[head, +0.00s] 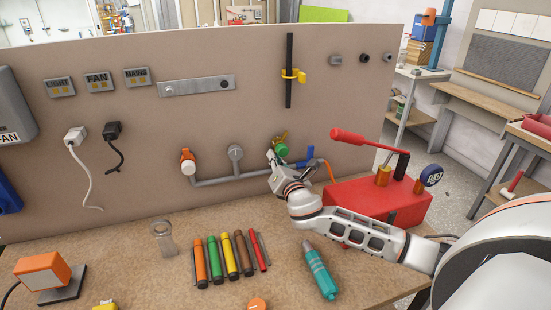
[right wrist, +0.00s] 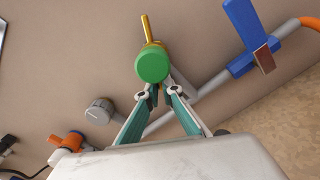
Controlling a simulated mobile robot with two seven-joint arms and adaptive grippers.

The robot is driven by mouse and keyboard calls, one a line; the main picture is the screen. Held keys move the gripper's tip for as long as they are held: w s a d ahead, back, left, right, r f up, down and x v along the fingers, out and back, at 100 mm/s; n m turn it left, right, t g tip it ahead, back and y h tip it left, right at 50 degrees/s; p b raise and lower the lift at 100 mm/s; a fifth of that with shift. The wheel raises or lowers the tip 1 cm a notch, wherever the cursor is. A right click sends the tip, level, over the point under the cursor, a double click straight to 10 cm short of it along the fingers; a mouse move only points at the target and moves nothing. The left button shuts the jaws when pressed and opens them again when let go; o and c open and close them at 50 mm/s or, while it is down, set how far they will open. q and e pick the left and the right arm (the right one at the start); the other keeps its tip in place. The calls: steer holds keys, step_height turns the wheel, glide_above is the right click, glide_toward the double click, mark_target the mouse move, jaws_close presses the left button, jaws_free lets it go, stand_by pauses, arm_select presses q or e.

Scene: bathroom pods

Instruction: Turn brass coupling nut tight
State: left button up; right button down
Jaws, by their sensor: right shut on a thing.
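On the upright panel, a brass fitting (head: 284,134) with a round green cap (head: 281,149) sits on the grey pipe. In the right wrist view, a brass stem (right wrist: 147,27) sticks up behind the green cap (right wrist: 152,65). The coupling nut itself is mostly hidden by the cap and fingers. My right gripper (head: 273,158) is at this fitting. In the right wrist view its teal fingers (right wrist: 157,92) close in just below and behind the green cap, shut on the fitting. My left gripper is not in view.
An orange valve (head: 187,161) and a grey round fitting (head: 235,153) are left on the pipe. A blue lever (head: 310,156) is close right. A red pump box (head: 375,200) stands beside my right arm. Several coloured tubes (head: 231,256) and a teal tool (head: 319,272) lie on the bench.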

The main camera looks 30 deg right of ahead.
mark_target(265, 143)
steer(key=m, duration=0.2)
steer(key=a+r+m, duration=0.1)
steer(key=m, duration=0.3)
steer(key=shift+w+a+r, duration=0.15)
steer(key=shift+a+r, duration=0.05)
steer(key=shift+a+r+m, duration=0.1)
steer(key=shift+r+m, duration=0.2)
steer(key=shift+m, duration=0.6)
steer(key=shift+r+m, duration=0.25)
steer(key=shift+m, duration=0.65)
steer(key=shift+a+r+m, duration=0.1)
steer(key=shift+r+m, duration=0.2)
steer(key=shift+m, duration=0.6)
steer(key=shift+w+r, duration=0.1)
steer(key=c, duration=2.2)
jaws_free()
steer(key=shift+c, duration=0.2)
steer(key=v, duration=1.2)
steer(key=shift+d, duration=0.1)
